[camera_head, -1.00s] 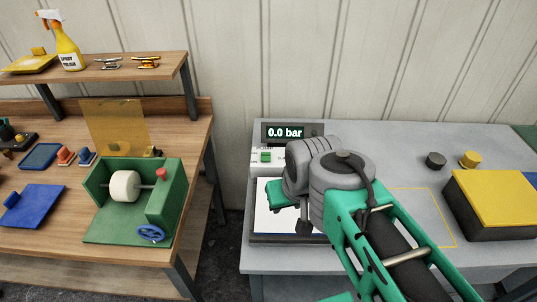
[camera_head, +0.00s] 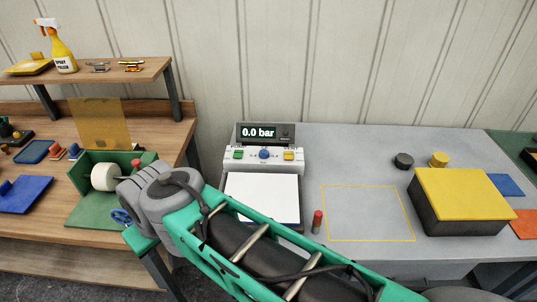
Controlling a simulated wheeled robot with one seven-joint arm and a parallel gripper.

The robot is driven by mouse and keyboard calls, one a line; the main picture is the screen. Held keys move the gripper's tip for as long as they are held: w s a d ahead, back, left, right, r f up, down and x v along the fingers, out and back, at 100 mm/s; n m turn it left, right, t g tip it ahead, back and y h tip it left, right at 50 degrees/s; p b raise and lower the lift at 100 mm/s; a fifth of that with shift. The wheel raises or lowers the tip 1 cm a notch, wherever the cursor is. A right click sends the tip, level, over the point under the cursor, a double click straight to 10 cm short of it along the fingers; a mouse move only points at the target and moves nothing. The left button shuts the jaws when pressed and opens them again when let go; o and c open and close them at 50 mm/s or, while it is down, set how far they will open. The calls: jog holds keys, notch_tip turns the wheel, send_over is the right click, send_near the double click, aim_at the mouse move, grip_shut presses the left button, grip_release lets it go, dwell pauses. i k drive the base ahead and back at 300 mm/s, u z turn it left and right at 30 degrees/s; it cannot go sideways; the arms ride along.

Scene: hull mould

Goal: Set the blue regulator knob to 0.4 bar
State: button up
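The pump unit (camera_head: 292,160) stands on the grey table, with a dark display (camera_head: 258,132) on top that reads 0.0 bar. The blue regulator knob (camera_head: 264,154) sits on its front panel between a green button (camera_head: 238,154) and a yellow button (camera_head: 289,155). My arm reaches in from the lower right, and its grey wrist is at the left, in front of the green machine and well apart from the knob.
A white pad (camera_head: 262,196) lies before the pump unit, with a red-tipped stick (camera_head: 317,222) beside it. A yellow-topped dark box (camera_head: 462,200) stands at right. The yellow outlined area (camera_head: 368,213) is empty. The green machine (camera_head: 92,217) stands on the wooden bench.

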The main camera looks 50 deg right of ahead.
aim_at(263, 153)
jog(key=k, duration=0.35)
jog(key=z, duration=1.05)
jog(key=i, duration=0.5)
